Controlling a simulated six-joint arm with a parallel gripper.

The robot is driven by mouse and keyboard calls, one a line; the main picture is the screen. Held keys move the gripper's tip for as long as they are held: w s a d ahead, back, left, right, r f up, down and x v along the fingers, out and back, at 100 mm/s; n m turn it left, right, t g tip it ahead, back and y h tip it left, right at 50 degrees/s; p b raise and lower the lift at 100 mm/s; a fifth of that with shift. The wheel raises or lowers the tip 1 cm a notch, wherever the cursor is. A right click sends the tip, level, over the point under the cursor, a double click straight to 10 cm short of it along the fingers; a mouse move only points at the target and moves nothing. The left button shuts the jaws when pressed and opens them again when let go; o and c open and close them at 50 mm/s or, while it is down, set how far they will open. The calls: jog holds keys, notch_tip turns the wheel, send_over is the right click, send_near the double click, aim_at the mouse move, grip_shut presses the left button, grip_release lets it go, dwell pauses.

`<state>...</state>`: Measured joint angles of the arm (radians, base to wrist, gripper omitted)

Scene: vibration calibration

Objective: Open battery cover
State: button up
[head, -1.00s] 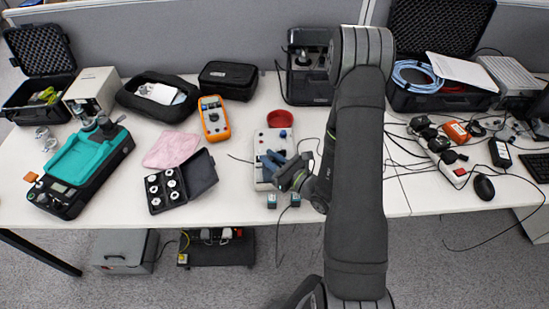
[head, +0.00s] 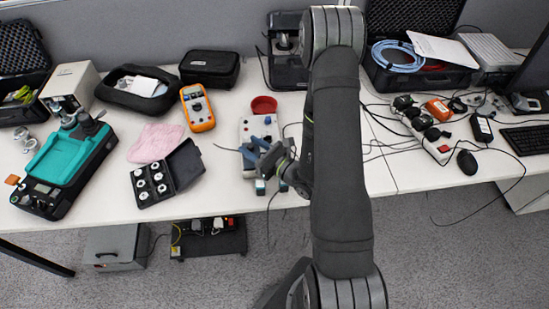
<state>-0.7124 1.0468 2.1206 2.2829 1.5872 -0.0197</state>
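A white box-shaped device (head: 246,130) with a red knob and small dark controls stands in the middle of the table near the front edge. My gripper (head: 252,149), with blue-grey fingers, is over the front part of this device and hides part of its top. The fingers are small and partly overlap, so I cannot tell how wide they stand or whether they touch the device. No battery cover can be made out. Two small teal-and-dark blocks, one of them (head: 260,187), lie at the table's front edge just before the device.
A red bowl (head: 264,104) stands behind the device. An orange multimeter (head: 198,108), a pink cloth (head: 155,143) and an open black case (head: 184,165) of white parts lie to the left. Cables and a power strip (head: 437,148) are to the right, beyond my arm.

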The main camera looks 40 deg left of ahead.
jog(key=d, duration=1.6)
jog(key=shift+d, duration=0.35)
jog(key=shift+a, duration=0.2)
jog(key=shift+a, duration=7.55)
jog(key=d, duration=1.3)
jog(key=shift+a, duration=0.2)
